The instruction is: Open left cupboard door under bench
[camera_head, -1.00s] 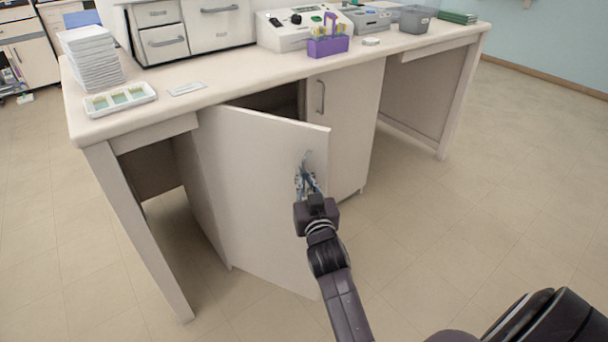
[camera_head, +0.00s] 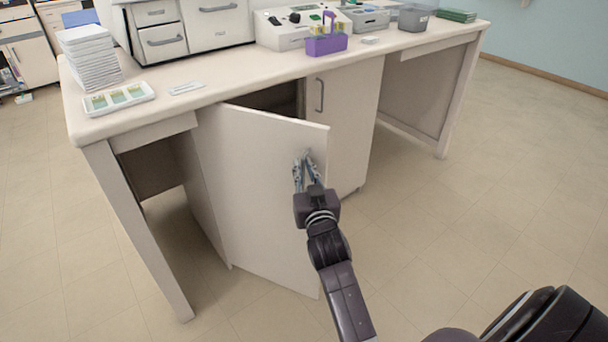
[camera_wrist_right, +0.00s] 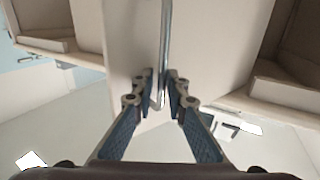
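The left cupboard door (camera_head: 255,180) under the bench is partly open. It is hinged at its left and swung out toward me. Its metal handle (camera_wrist_right: 165,40) runs upright in the right wrist view. In the head view the handle is largely hidden by my gripper. My right gripper (camera_head: 308,160) is at the free edge side of the door. Its fingers are spread, one on each side of the handle, and the wrist view shows the fingertips (camera_wrist_right: 160,82) with a small gap around it. My left gripper is not in view.
The right cupboard door (camera_head: 343,130) is closed, with an upright handle (camera_head: 320,95). The bench top (camera_head: 215,85) carries a slide tray (camera_head: 118,99), a purple rack (camera_head: 326,44) and instruments. The floor (camera_head: 450,240) to the right is clear.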

